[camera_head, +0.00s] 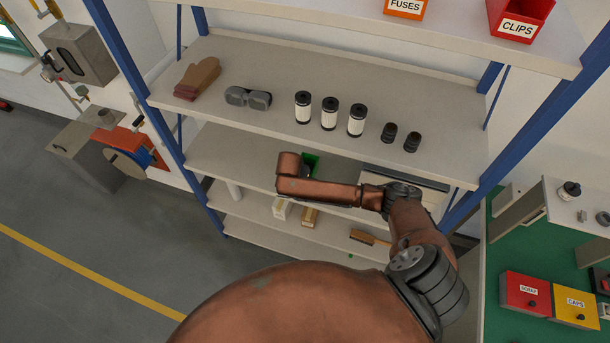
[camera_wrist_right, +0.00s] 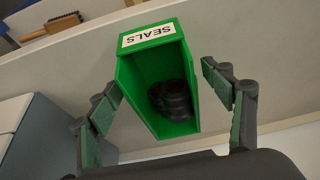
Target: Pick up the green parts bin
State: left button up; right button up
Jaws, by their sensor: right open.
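The green parts bin (camera_wrist_right: 128,88) carries a white label reading SEALS and holds dark round parts (camera_wrist_right: 173,100). In the right wrist view it sits between the fingers of my right gripper (camera_wrist_right: 165,105), which is open, with a finger on each side. In the head view only a small piece of the green bin (camera_head: 311,162) shows on the middle shelf; my right arm hides the rest. My right gripper is also hidden there behind the arm. My left gripper is not in view.
The shelf above the bin (camera_head: 240,122) holds a glove (camera_head: 197,78), goggles (camera_head: 248,97), white-and-black cylinders (camera_head: 329,113) and black parts. A grey box (camera_wrist_right: 40,140) stands close by the bin in the right wrist view. A brush (camera_head: 369,238) lies on the lower shelf.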

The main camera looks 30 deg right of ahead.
jog(key=w+d, duration=0.1)
jog(key=d, duration=0.1)
jog(key=w+d, duration=0.2)
jog(key=shift+w+p, duration=0.15)
jog(key=shift+p, duration=0.25)
jog(key=shift+f, duration=0.5)
jog(key=c, duration=1.2)
jog(key=shift+c, duration=0.6)
jog(key=shift+w+r+p, duration=0.1)
jog(key=shift+p, duration=0.2)
